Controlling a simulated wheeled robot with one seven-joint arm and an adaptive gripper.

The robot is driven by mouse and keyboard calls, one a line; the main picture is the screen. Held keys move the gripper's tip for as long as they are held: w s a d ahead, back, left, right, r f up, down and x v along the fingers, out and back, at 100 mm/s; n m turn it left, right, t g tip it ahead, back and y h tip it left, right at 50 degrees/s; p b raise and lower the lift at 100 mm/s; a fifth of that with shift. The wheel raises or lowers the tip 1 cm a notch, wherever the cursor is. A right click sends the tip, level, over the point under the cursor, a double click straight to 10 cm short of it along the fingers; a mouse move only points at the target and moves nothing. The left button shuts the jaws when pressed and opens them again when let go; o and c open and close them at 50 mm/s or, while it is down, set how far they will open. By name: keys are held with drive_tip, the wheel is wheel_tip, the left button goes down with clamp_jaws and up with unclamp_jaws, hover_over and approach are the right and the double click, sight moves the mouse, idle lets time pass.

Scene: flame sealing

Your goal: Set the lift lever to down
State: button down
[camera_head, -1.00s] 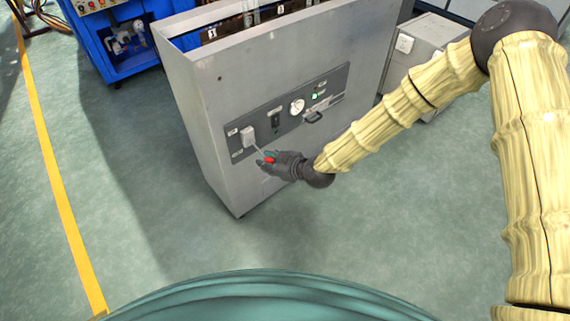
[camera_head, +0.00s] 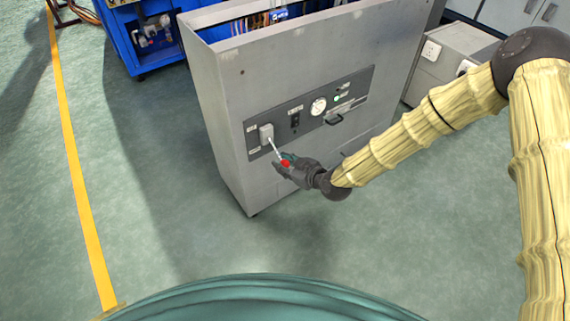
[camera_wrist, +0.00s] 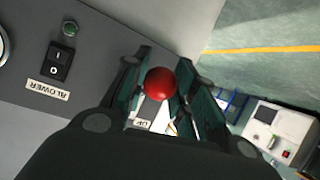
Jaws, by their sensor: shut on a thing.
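The lift lever is a thin metal rod (camera_head: 275,148) with a red ball knob (camera_head: 285,163). It comes out of a light grey housing (camera_head: 266,134) at the left end of the dark panel, and slants down and right in the head view. My gripper (camera_head: 287,162) is shut on the red knob. In the wrist view the red knob (camera_wrist: 160,83) sits between the two fingers (camera_wrist: 162,100). A white label reading UP (camera_wrist: 142,123) shows partly behind it. The wrist view hides most of the rod and its base.
The grey cabinet (camera_head: 300,70) carries the panel with a black blower switch (camera_wrist: 57,62), a green button (camera_wrist: 70,28), a round gauge (camera_head: 318,106) and a handle (camera_head: 334,119). A blue machine (camera_head: 125,45) stands behind left. The floor in front is clear.

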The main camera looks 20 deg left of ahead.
drive_tip(key=c, duration=1.1)
unclamp_jaws()
drive_tip(key=shift+f, duration=0.1)
drive_tip(key=v, duration=1.2)
